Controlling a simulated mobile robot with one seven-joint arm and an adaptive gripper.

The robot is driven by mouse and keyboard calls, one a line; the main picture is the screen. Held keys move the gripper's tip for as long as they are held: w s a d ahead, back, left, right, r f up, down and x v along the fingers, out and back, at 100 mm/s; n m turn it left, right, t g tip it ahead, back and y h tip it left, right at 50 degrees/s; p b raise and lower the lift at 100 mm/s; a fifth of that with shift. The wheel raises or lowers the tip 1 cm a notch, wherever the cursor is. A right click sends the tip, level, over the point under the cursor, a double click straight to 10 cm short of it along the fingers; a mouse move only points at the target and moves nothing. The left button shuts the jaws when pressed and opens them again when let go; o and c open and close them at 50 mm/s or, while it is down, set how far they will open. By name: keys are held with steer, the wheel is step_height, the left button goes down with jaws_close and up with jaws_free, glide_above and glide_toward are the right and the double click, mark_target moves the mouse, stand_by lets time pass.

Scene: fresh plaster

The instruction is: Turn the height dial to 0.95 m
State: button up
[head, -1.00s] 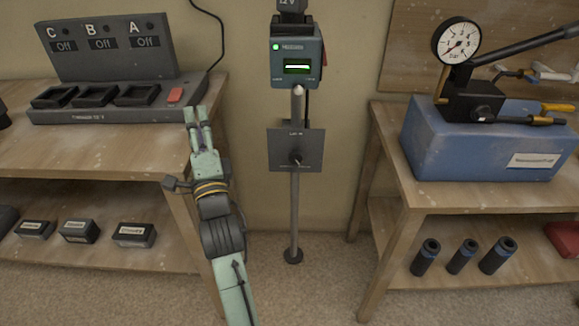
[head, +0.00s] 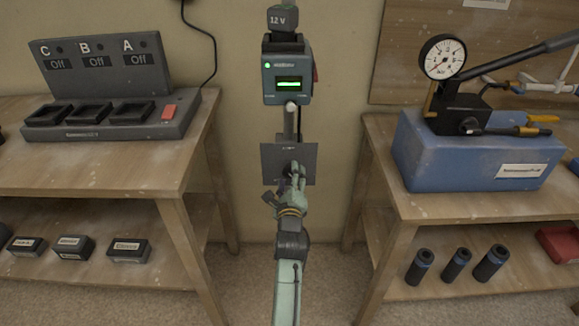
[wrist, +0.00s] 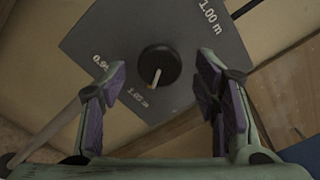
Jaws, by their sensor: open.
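The height dial (wrist: 160,66) is a round black knob with a pale pointer, on a dark square plate (wrist: 112,36) marked 1.00 m, 1.05 m and a partly covered label starting 0.9. In the wrist view the pointer aims down, near the 1.05 m label. My gripper (wrist: 165,88) is open, with one purple-padded finger on each side of the knob and gaps between. In the head view my gripper (head: 294,180) is in front of the plate (head: 303,153) and hides most of the dial. The plate sits on a pole below a teal device (head: 288,78) with a green-lit display.
A wooden bench at left holds a charger (head: 110,118) with several empty slots. A bench at right holds a blue box (head: 470,158) with a gauge and pump lever. The gap between the benches is where my arm reaches.

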steer(key=shift+w, duration=1.35)
steer(key=c, duration=1.2)
